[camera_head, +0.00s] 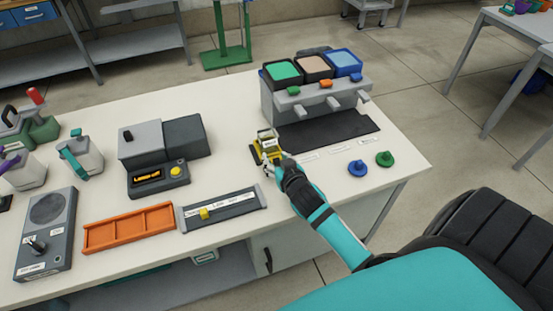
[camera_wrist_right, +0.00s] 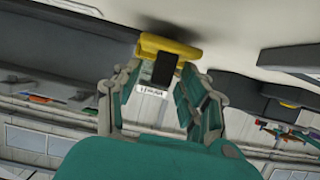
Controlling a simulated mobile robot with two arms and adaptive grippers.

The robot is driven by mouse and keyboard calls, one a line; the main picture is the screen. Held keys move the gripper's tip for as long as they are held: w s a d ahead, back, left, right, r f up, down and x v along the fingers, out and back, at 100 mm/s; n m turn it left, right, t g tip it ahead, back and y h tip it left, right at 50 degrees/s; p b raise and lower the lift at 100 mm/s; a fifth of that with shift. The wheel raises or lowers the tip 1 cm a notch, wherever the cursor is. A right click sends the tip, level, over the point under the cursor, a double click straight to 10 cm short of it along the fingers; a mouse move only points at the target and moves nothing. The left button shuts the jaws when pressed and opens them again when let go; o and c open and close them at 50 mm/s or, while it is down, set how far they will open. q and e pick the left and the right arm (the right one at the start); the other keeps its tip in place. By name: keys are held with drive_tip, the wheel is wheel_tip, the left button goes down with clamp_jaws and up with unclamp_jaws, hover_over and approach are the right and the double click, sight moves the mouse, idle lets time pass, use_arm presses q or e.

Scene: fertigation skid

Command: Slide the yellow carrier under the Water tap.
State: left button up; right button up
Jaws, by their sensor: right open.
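The yellow carrier (camera_head: 257,153) stands on the white table at the left end of the dark strip (camera_head: 330,130) below the dispenser. It holds a pale cup-like top (camera_head: 266,134). My right gripper (camera_head: 268,156) is at the carrier's near side and partly hides it. In the right wrist view a yellow part (camera_wrist_right: 170,46) of it lies at the tips of my open fingers (camera_wrist_right: 160,80). The grey dispenser (camera_head: 312,105) has three taps (camera_head: 332,105) in a row; the carrier is left of them. I cannot read which tap is Water. My left gripper is out of view.
A blue knob (camera_head: 357,168) and a green knob (camera_head: 384,158) stand near the right table edge. A slider panel (camera_head: 222,211), an orange tray (camera_head: 128,229) and a grey device (camera_head: 162,140) are to the left. The dark strip under the taps looks clear.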

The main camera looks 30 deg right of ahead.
drive_tip(key=shift+w, duration=0.15)
drive_tip(key=shift+c, duration=0.4)
clamp_jaws()
